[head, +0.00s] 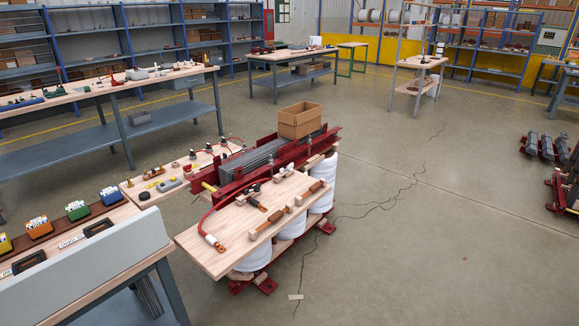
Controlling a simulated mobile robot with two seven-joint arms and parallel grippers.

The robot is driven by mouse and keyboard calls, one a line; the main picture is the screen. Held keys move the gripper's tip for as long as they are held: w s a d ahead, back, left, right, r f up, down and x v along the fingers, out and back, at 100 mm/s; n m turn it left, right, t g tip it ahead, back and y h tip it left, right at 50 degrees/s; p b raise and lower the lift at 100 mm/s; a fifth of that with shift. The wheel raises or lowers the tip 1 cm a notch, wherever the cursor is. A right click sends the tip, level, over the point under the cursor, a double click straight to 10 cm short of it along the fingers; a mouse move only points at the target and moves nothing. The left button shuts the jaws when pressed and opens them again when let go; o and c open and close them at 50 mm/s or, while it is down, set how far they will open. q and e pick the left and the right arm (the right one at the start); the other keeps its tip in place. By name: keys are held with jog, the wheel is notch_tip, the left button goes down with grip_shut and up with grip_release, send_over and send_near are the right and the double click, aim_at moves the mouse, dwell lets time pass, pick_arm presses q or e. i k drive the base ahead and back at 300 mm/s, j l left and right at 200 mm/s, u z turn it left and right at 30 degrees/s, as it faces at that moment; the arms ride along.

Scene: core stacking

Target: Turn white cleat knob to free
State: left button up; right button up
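Small pale fittings (284,170) sit at the far edge of this board by the red clamp. They are too small to tell which one is the white cleat knob, or how it is turned. Neither of my grippers shows.
An open cardboard box (299,122) sits on top of the core. A second board with small parts (134,188) lies behind it. A workbench with coloured bins (77,210) stands at the left.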

aim_at(288, 168)
jog(key=i+l, duration=0.75)
jog(key=i, duration=0.3)
jog(key=l+z, duration=0.05)
